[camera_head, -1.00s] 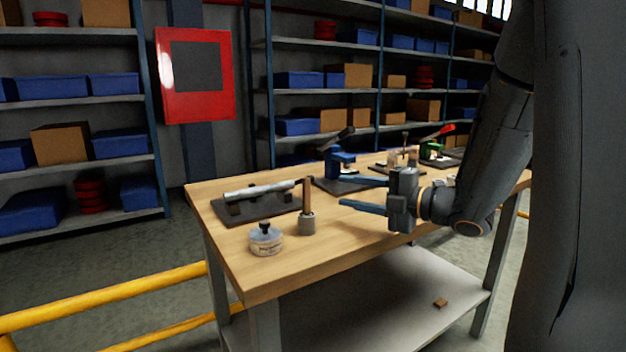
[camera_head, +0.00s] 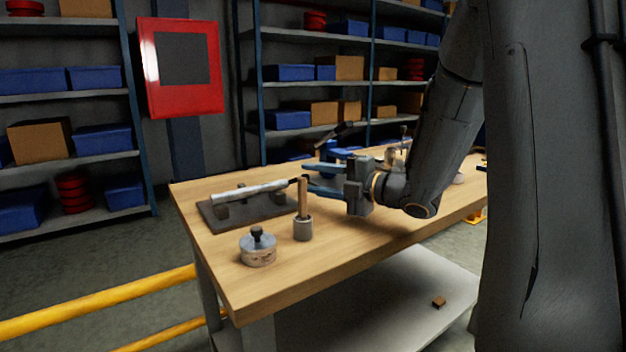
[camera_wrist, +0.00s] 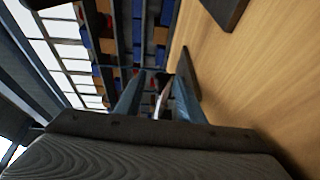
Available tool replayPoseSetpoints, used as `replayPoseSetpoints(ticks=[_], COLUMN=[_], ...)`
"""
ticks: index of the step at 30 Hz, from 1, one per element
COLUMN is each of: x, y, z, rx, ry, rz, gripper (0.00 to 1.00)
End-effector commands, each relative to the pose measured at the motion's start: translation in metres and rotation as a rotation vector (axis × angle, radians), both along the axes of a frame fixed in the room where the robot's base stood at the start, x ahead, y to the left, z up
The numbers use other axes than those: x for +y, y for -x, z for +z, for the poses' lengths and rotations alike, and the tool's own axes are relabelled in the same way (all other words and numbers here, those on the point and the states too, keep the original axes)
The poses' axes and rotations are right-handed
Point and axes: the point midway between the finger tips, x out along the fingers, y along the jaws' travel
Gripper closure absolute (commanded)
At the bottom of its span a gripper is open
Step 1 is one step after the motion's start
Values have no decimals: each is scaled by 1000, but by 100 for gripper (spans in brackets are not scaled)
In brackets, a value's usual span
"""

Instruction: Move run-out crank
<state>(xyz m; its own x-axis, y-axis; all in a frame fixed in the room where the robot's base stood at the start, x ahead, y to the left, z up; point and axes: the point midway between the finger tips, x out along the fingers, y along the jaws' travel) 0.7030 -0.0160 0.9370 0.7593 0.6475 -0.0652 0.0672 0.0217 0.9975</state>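A silver shaft (camera_head: 245,193) lies across the supports of a dark plate (camera_head: 268,211) at the table's left. Its right end, with a small dark part, is close to an upright brown handle (camera_head: 303,196). I cannot tell which part is the run-out crank. My gripper (camera_head: 306,178) is open, its two blue fingers level and pointing left at the shaft's right end. The handle's top overlaps the fingertips in the picture; contact is unclear. In the wrist view a pale, thin piece (camera_wrist: 161,102) shows between the spread fingers (camera_wrist: 158,90).
The brown handle rises from a grey cylinder (camera_head: 303,229) on the wooden table (camera_head: 345,237). A round lidded container (camera_head: 258,250) stands in front. More fixtures stand behind my gripper, partly hidden. A yellow rail (camera_head: 100,302) runs at the left. The table's front middle is clear.

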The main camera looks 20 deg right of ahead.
Motion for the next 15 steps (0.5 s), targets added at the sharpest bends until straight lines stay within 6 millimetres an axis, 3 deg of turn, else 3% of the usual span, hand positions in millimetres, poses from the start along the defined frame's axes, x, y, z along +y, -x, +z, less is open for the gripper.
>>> replayPoseSetpoints(ticks=[9, 15], x=[4, 3], y=[-3, -3], z=[0, 0], rx=[0, 0], ry=[0, 0], rz=[2, 2], gripper=[65, 99])
